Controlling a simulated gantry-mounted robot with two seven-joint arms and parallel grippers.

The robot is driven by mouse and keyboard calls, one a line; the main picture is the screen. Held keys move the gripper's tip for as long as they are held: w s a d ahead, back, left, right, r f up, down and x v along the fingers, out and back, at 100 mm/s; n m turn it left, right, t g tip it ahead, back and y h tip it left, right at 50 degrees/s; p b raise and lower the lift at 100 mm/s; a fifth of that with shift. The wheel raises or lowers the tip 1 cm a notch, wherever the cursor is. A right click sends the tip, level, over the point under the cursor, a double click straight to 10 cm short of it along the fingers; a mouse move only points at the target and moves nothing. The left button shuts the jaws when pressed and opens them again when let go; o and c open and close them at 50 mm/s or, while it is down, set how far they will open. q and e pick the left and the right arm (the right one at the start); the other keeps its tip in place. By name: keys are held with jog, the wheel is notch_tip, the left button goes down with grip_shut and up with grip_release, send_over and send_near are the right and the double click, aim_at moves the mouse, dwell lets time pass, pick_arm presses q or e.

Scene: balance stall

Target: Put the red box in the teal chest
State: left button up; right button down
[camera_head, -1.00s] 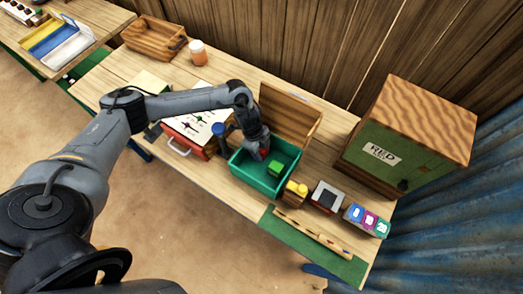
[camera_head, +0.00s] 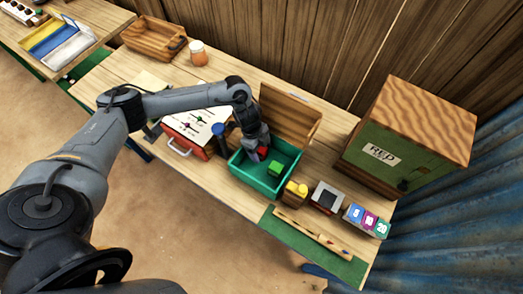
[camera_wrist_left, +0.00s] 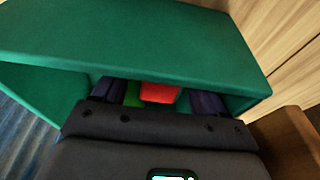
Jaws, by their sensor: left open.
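The teal chest (camera_head: 252,179) stands open on the table, its wooden lid tipped up at the back. My left gripper (camera_head: 258,154) reaches down into the chest, with its jaws open. The red box (camera_head: 263,152) is inside the chest walls at the fingertips, partly hidden by the gripper. In the left wrist view the red box (camera_wrist_left: 159,92) shows between the two spread fingers (camera_wrist_left: 158,98); I cannot tell whether it touches the chest floor. A green box (camera_head: 275,168) lies in the chest beside it. My right gripper is not in view.
A red case with a white top (camera_head: 196,130) stands left of the chest. A yellow-topped block (camera_head: 297,188), a small dark box (camera_head: 327,196) and numbered blocks (camera_head: 368,220) stand to the right. A green cabinet (camera_head: 385,158) stands at the back right.

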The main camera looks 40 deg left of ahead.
pick_arm(q)
jog(key=v, duration=1)
jog(key=shift+r, duration=0.4)
